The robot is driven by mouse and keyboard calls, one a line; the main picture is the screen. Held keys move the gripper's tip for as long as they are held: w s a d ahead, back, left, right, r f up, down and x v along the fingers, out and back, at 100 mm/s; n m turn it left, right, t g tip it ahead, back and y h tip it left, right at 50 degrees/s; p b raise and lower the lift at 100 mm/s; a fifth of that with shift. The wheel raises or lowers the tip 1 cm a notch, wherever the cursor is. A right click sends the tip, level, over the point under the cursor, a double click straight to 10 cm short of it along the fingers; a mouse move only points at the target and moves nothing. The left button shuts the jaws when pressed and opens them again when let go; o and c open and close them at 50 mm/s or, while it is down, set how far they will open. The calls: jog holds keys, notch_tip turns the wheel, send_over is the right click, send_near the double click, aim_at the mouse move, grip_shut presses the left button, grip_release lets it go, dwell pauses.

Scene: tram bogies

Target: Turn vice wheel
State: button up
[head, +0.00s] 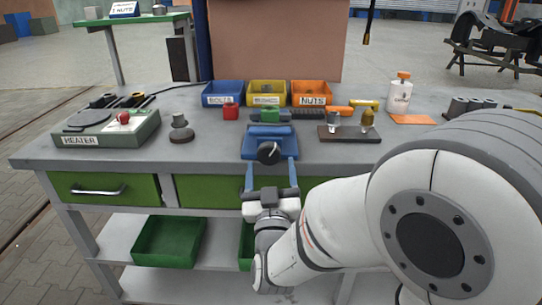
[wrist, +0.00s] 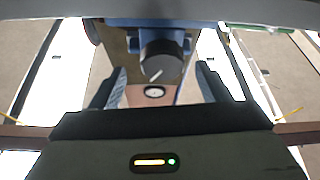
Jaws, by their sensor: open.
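The blue vice (head: 270,132) is mounted at the front edge of the workbench. Its black wheel (head: 268,152) faces me and carries a pale line mark; in the wrist view the wheel (wrist: 161,62) is at upper centre, the mark slanting. My gripper (head: 271,163) is open in front of the vice, its two fingers spread left and right of the wheel. In the wrist view my gripper (wrist: 160,76) shows a clear gap on each side between finger and wheel. Nothing is held. I cannot tell how far the fingertips reach along the wheel's depth.
On the bench are a heater (head: 107,130) at left, blue (head: 223,94), yellow (head: 266,93) and orange (head: 311,94) bins at the back, and a dark stand (head: 349,134) right of the vice. Green drawers (head: 104,188) lie below the top. A white bottle (head: 399,92) stands at back right.

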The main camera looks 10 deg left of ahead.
aim_at(269, 158)
jog(key=shift+x, duration=1.95)
jog(key=shift+a, duration=0.15)
